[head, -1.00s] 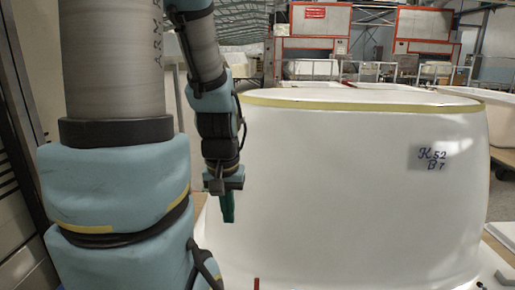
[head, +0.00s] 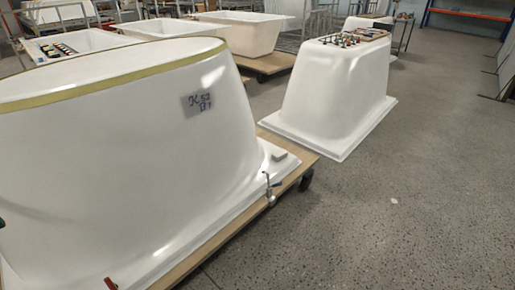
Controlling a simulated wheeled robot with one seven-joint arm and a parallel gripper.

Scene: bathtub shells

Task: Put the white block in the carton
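A small pale block (head: 279,155), light greyish white, lies on the flange at the right foot of the big upturned white tub shell (head: 130,170). I take it for the white block. I cannot make out a carton in the head view. Of my arm, only a dark green sliver shows at the left picture edge, probably the tip of my gripper (head: 1,222). It is far to the left of the block, and its fingers cannot be judged.
A metal clamp (head: 269,189) grips the edge of the wooden board (head: 222,240) under the big tub. A red-handled item (head: 110,284) is at the lower left. Another upturned shell (head: 330,95) bears tools. Grey floor (head: 420,190) to the right is mostly clear.

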